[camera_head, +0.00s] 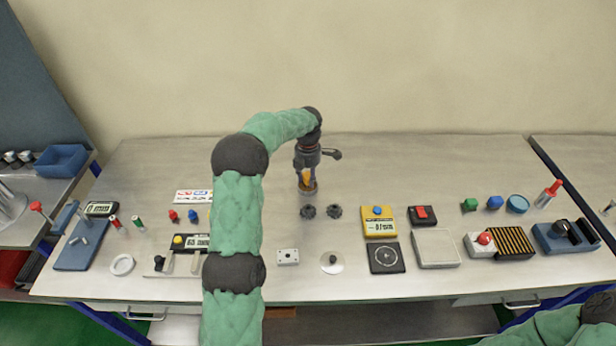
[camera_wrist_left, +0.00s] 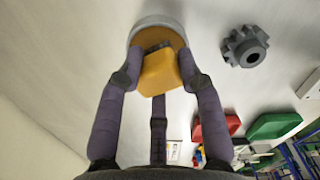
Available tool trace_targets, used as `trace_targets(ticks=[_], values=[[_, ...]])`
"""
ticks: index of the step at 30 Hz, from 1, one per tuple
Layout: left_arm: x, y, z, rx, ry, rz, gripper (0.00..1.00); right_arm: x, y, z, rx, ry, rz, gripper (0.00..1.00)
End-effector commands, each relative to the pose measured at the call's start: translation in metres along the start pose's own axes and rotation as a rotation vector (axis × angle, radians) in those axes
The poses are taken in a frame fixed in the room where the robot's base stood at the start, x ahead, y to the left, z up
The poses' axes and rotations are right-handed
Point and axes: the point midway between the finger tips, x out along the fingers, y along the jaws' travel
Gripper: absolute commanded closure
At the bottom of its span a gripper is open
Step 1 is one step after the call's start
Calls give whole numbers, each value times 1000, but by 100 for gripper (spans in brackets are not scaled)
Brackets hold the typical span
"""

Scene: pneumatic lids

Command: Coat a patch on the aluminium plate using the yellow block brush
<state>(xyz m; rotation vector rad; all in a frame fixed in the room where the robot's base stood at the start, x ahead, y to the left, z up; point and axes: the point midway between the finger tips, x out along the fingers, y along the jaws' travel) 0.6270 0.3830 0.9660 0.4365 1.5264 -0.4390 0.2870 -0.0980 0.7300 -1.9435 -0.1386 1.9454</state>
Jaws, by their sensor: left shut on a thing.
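My left gripper (camera_head: 307,184) is at the back middle of the bench, pointing down. Its fingers (camera_wrist_left: 160,80) are shut on the yellow block brush (camera_wrist_left: 160,72), which also shows in the head view (camera_head: 306,175). The brush's end is at a round, pale-rimmed pot (camera_wrist_left: 152,24) with an orange-brown inside; I cannot tell how deep it reaches. A light grey square plate (camera_head: 435,248) lies at the right middle, and a small pale plate with dark dots (camera_head: 288,257) lies front centre. I cannot tell which is the aluminium plate. My right gripper is out of view.
A yellow meter (camera_head: 379,222), a black dial square (camera_head: 386,258) and a red-switch box (camera_head: 422,215) stand to the right. The back of the bench is largely clear. My left arm hides part of the left bench.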

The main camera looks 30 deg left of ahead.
Motion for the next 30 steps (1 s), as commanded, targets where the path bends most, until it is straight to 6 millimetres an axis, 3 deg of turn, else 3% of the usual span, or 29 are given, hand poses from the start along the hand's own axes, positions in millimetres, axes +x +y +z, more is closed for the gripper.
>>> trace_targets(ticks=[30], values=[[9, 0, 0, 0, 0, 0, 89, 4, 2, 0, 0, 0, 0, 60]])
